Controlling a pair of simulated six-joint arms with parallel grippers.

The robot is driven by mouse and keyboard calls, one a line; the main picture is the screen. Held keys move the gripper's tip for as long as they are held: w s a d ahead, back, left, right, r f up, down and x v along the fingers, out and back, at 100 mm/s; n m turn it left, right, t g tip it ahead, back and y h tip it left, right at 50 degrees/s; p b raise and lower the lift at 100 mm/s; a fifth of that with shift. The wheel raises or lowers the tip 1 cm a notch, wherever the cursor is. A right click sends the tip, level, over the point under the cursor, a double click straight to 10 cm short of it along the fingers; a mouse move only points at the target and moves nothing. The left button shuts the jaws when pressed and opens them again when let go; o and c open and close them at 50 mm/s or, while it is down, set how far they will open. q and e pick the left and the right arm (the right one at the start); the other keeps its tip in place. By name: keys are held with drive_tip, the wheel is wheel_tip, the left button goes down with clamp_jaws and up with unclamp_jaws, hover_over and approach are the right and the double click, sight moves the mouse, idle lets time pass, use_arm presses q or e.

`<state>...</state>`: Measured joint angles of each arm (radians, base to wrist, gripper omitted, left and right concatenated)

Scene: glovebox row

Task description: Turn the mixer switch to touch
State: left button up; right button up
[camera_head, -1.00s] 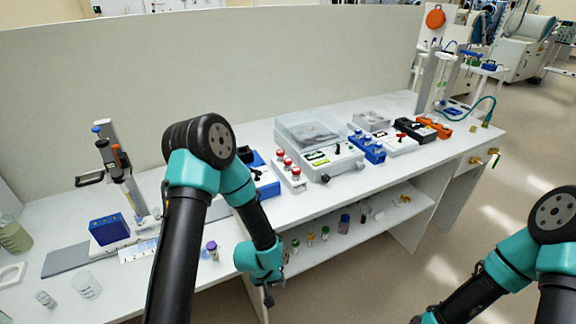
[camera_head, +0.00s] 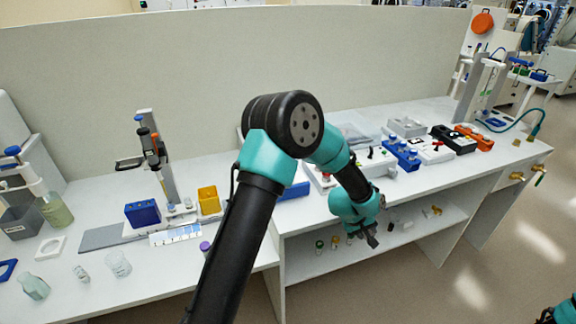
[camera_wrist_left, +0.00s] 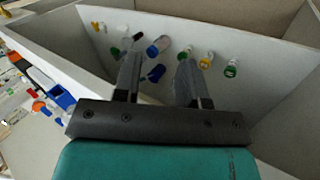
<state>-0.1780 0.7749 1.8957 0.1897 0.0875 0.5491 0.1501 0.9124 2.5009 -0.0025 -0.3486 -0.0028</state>
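My left arm reaches in from the bottom across the bench. My left gripper (camera_head: 371,240) hangs in front of the bench's front edge, over the lower shelf side. In the left wrist view its two fingers (camera_wrist_left: 158,78) stand apart with nothing held between them. A blue device (camera_head: 293,190) on the bench shows only partly behind my left arm; it may be the mixer, but I cannot make out its switch. My right gripper is out of view; only a bit of my right arm shows at the lower right corner.
The lower shelf (camera_head: 310,268) holds several capped vials. A blue rack (camera_head: 402,155), a black box (camera_head: 453,140) and an orange box (camera_head: 474,138) stand at right. A pipette stand (camera_head: 155,160), a blue box (camera_head: 142,213) and a yellow box (camera_head: 209,200) stand at left.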

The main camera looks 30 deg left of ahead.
use_arm(q)
drive_tip(key=w+d+r, duration=0.3)
drive_tip(key=w+r, duration=0.1)
drive_tip(key=r, duration=0.1)
drive_tip(key=w+a+r, duration=0.1)
drive_tip(key=a, duration=0.1)
drive_tip(key=w+a+r+n, duration=0.1)
drive_tip(key=a, duration=0.1)
drive_tip(key=w+a+r+n, duration=0.1)
drive_tip(key=a+r, duration=0.1)
drive_tip(key=shift+w+g+h, duration=0.3)
drive_tip(key=shift+w+g, duration=0.05)
drive_tip(key=shift+g, duration=0.05)
drive_tip(key=a+r+n+g, duration=0.1)
drive_tip(key=a+r+n, duration=0.1)
drive_tip(key=a+r, duration=0.75)
drive_tip(key=a+r+n+g, duration=0.2)
drive_tip(key=a+r, duration=0.2)
drive_tip(key=a, duration=1)
drive_tip(key=s+a+r+n+g, duration=0.1)
drive_tip(key=s+a+r, duration=0.1)
drive_tip(key=a, duration=0.3)
drive_tip(key=s+a+r+n+y, duration=0.1)
drive_tip(key=s+a+r, duration=0.2)
drive_tip(key=a+r, duration=0.2)
drive_tip(key=shift+s+a+r+n+g, duration=0.3)
drive_tip(key=shift+a+g, duration=0.1)
drive_tip(key=shift+a, duration=0.4)
drive_tip(key=shift+f, duration=0.1)
